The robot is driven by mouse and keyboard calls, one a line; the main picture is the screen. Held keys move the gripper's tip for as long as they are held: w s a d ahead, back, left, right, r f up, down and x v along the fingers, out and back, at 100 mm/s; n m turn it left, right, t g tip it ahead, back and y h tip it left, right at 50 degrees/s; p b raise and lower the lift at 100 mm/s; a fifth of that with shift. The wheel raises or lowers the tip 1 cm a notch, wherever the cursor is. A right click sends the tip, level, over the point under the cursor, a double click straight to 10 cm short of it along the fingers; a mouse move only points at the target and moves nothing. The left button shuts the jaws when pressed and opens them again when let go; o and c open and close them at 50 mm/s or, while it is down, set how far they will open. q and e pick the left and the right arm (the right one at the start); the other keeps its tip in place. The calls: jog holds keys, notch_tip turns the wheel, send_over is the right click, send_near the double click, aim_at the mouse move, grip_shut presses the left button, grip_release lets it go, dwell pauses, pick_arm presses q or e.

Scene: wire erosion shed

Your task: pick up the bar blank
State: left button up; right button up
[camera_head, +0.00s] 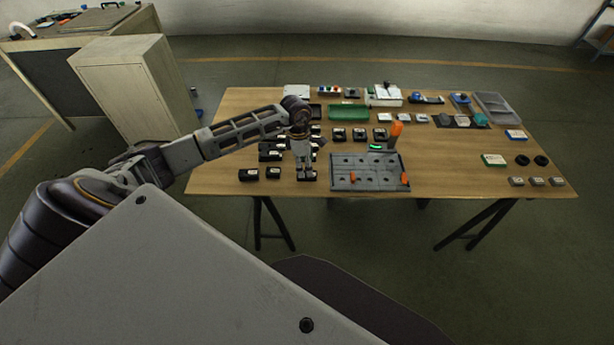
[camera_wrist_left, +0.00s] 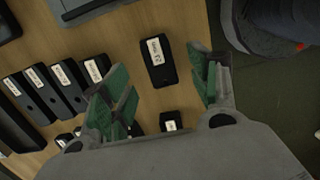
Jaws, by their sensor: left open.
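My left gripper (camera_head: 305,168) reaches over the front left part of the table, with its fingers pointing down. In the left wrist view its two green-padded fingers (camera_wrist_left: 160,88) are open and apart, with nothing held between them. A black block with a white label (camera_wrist_left: 160,72) lies on the wood beyond and between the fingertips; I take it as the bar blank, but the label is too small to read. In the head view this block (camera_head: 306,177) shows partly below the gripper. My right gripper is not in view.
Several similar black labelled blocks (camera_head: 248,175) lie to the left and behind. A grey fixture plate (camera_head: 345,182) with orange parts stands close on the right. A green tray (camera_head: 348,112) is farther back. Bare wood (camera_head: 450,180) lies right of the fixture.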

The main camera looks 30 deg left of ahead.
pick_arm(q)
notch_tip(320, 180, down, 3)
jog(key=shift+f+p, duration=0.2)
jog(key=shift+p, duration=0.15)
jog(key=shift+w+d+f, duration=0.1)
jog(key=shift+f, duration=0.65)
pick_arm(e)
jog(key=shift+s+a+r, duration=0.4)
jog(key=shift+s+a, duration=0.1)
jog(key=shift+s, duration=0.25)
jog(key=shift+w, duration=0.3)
pick_arm(q)
grip_shut()
